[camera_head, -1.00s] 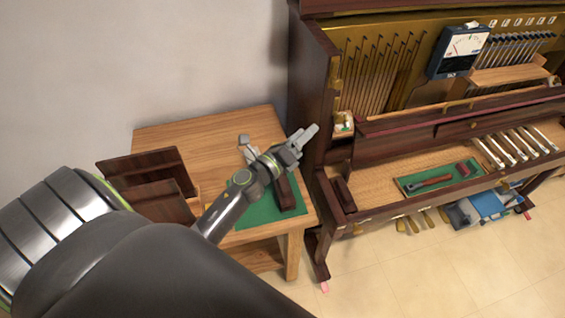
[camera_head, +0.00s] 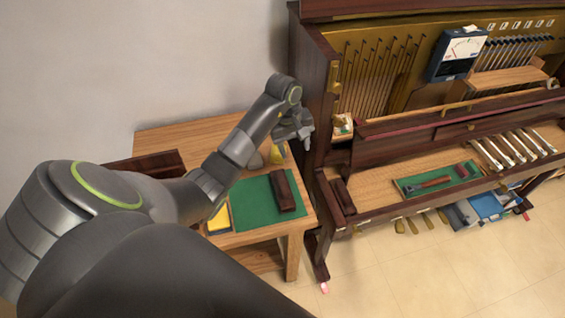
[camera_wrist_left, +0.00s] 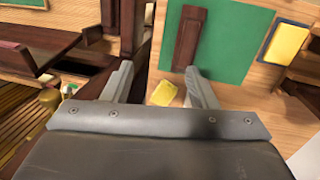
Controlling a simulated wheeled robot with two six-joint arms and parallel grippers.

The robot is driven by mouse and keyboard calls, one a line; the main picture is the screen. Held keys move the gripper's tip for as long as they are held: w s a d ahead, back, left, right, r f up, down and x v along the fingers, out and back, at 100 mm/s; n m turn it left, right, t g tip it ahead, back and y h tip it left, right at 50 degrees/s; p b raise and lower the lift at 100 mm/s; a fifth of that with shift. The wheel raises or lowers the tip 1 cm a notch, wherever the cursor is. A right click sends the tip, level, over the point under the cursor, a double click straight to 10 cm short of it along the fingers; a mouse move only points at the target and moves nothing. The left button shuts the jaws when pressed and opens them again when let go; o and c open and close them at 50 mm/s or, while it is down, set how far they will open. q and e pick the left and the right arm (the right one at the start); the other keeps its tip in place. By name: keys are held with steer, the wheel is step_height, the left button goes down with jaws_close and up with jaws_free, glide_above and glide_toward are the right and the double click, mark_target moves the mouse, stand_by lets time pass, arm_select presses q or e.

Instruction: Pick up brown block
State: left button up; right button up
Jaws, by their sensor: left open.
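The dark brown block (camera_head: 282,190) lies on a green mat (camera_head: 254,205) on the small wooden table. In the left wrist view the brown block (camera_wrist_left: 188,38) lies beyond the fingertips, nearer the right finger. My left gripper (camera_head: 293,142) is above the table's back right part, behind the block and apart from it. In the left wrist view the left gripper (camera_wrist_left: 160,84) is open, with nothing held between its fingers. My right gripper does not show.
The piano (camera_head: 325,110) stands close to the right of my left gripper. A yellow item (camera_wrist_left: 163,93) lies on the table below the fingers. A yellow pad (camera_head: 219,220) lies left of the mat. A dark wooden piece (camera_head: 150,163) stands at the table's left.

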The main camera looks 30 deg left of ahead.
arm_select(q)
steer(key=a+r+y, duration=0.1)
steer(key=a, duration=0.1)
steer(key=g+b, duration=0.1)
steer(key=b, duration=1.1)
glide_above(282, 182)
steer(key=w, duration=0.1)
step_height(282, 182, down, 12)
steer(key=shift+d, duration=0.15)
steer(key=shift+f, duration=0.3)
steer(key=f, duration=0.1)
steer(key=s+f, duration=0.1)
steer(key=f, duration=0.1)
steer(key=shift+p, duration=0.35)
steer(key=shift+w+f, duration=0.1)
steer(key=shift+f, duration=0.65)
steer(key=shift+r+m, duration=0.1)
steer(key=shift+m, duration=0.2)
jaws_close()
